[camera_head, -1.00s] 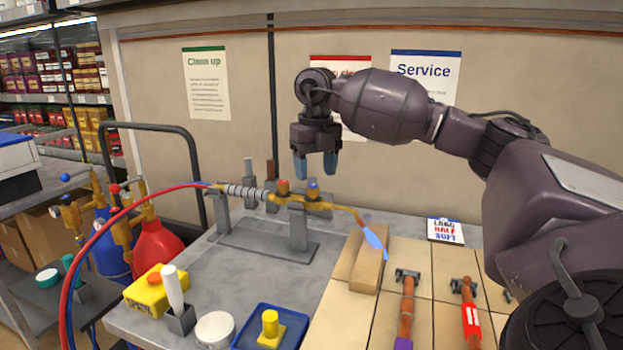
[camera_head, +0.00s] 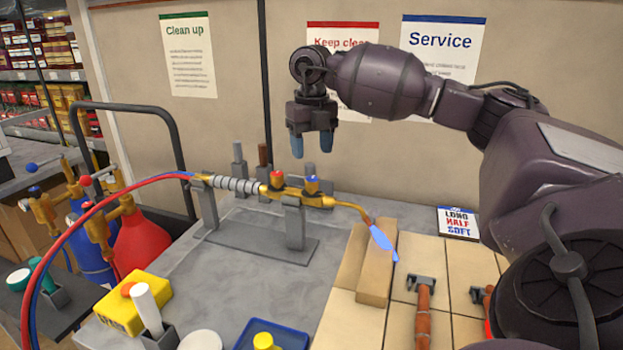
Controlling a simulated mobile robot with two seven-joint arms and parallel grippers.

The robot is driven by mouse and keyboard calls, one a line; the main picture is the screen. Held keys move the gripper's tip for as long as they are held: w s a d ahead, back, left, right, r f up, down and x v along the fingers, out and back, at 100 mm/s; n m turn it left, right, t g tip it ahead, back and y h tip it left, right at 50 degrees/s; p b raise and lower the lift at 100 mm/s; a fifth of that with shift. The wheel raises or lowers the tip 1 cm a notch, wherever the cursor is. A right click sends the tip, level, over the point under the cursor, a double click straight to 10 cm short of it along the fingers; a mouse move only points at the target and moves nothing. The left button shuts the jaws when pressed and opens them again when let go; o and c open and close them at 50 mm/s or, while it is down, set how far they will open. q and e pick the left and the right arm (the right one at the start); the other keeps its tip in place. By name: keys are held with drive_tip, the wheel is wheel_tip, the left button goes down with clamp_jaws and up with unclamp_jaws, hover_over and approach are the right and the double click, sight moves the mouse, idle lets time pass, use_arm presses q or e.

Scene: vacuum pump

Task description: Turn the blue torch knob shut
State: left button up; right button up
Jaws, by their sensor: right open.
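The torch (camera_head: 290,191) is brass with a grey ribbed grip and lies level on a grey stand (camera_head: 262,240). Its blue knob (camera_head: 312,184) sits on top, just right of the red knob (camera_head: 277,179). The left gripper is not in view.
A yellow box (camera_head: 133,303), a white cylinder in a holder (camera_head: 147,308) and a blue tray (camera_head: 272,336) stand at the front. Red and blue hoses (camera_head: 105,221) run from the torch to gas cylinders (camera_head: 147,245) at left. Tiles lie at right.

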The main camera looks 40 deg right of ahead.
sight(312, 179)
wheel_tip(312, 179, down, 8)
drive_tip(key=shift+f, duration=0.15)
idle(0.4)
drive_tip(key=c, duration=0.9)
